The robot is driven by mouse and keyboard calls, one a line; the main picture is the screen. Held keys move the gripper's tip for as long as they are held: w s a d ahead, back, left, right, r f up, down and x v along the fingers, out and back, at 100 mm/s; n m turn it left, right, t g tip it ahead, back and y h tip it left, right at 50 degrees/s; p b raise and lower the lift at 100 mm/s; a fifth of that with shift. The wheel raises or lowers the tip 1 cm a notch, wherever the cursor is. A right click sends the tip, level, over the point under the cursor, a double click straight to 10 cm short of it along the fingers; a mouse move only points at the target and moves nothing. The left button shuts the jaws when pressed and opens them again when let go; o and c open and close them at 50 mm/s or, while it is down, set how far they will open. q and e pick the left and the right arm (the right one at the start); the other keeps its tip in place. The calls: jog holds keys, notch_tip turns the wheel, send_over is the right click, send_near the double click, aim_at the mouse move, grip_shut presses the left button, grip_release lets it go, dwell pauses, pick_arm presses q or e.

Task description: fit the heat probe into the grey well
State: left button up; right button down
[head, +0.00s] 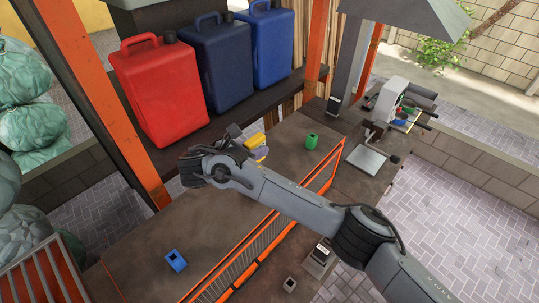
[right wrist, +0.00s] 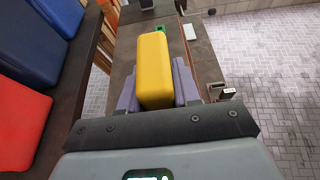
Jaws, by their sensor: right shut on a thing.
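A yellow block-like piece, which I take to be the heat probe (head: 256,140), is clamped in my right gripper (head: 261,153), above the brown bench. In the right wrist view the yellow piece (right wrist: 154,65) sits between the two purple-grey fingers (right wrist: 156,88); its lower end is hidden. A small grey well (head: 290,284) with a square opening stands at the bench's front edge, well apart from the gripper. I cannot make it out in the right wrist view. My left gripper is not in view.
A blue well (head: 175,260) stands front left and a green well (head: 311,141) at the back. A small device (head: 319,255) is near the grey well. Red (head: 158,90) and blue (head: 216,62) canisters line a raised shelf. An orange-edged rack (head: 262,245) runs along the bench.

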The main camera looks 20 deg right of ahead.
jog(key=shift+w+a+r, duration=0.1)
jog(key=shift+w+r, duration=0.25)
jog(key=shift+w, duration=0.1)
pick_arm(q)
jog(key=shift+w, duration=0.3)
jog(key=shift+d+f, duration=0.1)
pick_arm(e)
jog(key=shift+f, duration=0.35)
jog(key=shift+f, duration=0.15)
jog(key=shift+f+b, duration=0.75)
jog(key=shift+f, duration=0.75)
jog(key=shift+f+b, duration=0.55)
jog(key=shift+f, duration=0.75)
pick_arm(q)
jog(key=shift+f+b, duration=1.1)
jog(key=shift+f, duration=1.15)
pick_arm(e)
jog(key=shift+f, duration=2.35)
